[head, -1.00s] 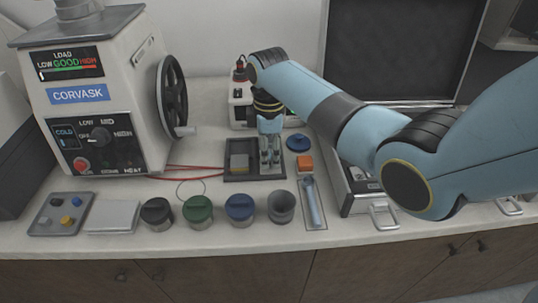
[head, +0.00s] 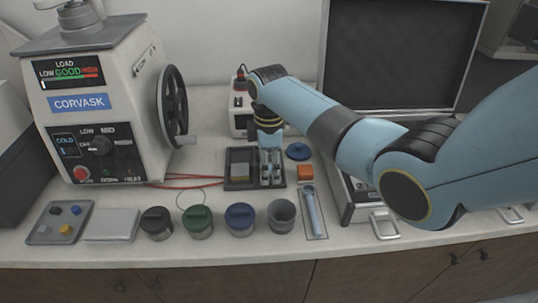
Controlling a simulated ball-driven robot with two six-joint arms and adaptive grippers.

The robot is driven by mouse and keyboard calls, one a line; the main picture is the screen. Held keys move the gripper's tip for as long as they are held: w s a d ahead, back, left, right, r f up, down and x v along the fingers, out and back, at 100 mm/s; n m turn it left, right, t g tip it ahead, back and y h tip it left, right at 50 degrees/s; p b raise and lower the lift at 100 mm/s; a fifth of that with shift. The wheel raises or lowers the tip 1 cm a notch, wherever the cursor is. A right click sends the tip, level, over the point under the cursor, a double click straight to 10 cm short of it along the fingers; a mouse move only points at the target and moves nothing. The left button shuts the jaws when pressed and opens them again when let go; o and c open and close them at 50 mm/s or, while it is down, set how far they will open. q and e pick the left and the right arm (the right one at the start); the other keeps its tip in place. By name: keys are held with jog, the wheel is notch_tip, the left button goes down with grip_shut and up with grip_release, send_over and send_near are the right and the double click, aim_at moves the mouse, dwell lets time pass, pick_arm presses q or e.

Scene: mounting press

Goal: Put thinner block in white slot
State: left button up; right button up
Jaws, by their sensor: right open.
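A dark tray (head: 228,181) with raised edges lies on the counter in front of my right arm. A grey block (head: 240,172) sits in its left part. My right gripper (head: 271,176) points down into the right part of the tray, with its fingers open. The fingers and pale shapes there overlap, so I cannot tell whether a thinner block stands between or beside them. I cannot make out a white slot for sure. My left gripper is not in view.
The press (head: 95,110) stands at left; red cables (head: 190,179) run beside the tray.

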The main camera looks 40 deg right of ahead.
notch_tip(320, 180, up, 12)
dwell(0.4)
dwell(0.4)
